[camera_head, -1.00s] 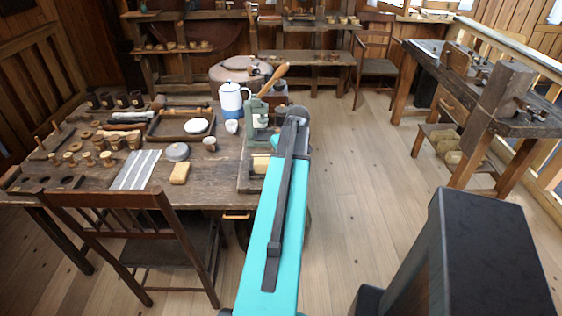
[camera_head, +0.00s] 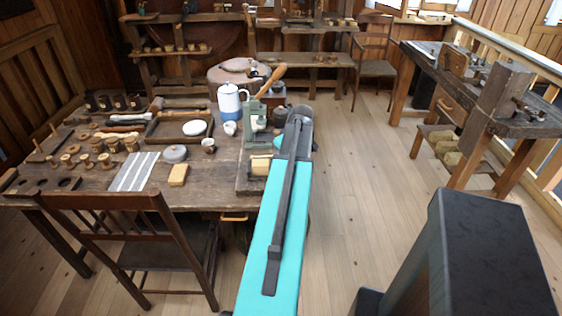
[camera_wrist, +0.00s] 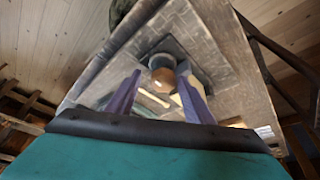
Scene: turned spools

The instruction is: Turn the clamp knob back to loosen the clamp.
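A green press-like clamp (camera_head: 257,117) with a long wooden lever (camera_head: 270,79) stands at the right end of the workbench. In the wrist view, a round brown knob-like end (camera_wrist: 165,80) shows on a dark square mount. I take it for the clamp knob, but cannot be sure. My gripper (camera_wrist: 160,74) has two purple fingers spread apart, one on each side of this round end. I see no clear contact, and the depth is hard to judge. In the head view, my turquoise arm hides the gripper and the knob.
The workbench (camera_head: 215,175) holds a blue and white jug (camera_head: 230,100), a tray with a white dish (camera_head: 195,128), several spools, a striped cloth (camera_head: 133,172) and a yellow block (camera_head: 178,175). A chair (camera_head: 120,215) stands in front.

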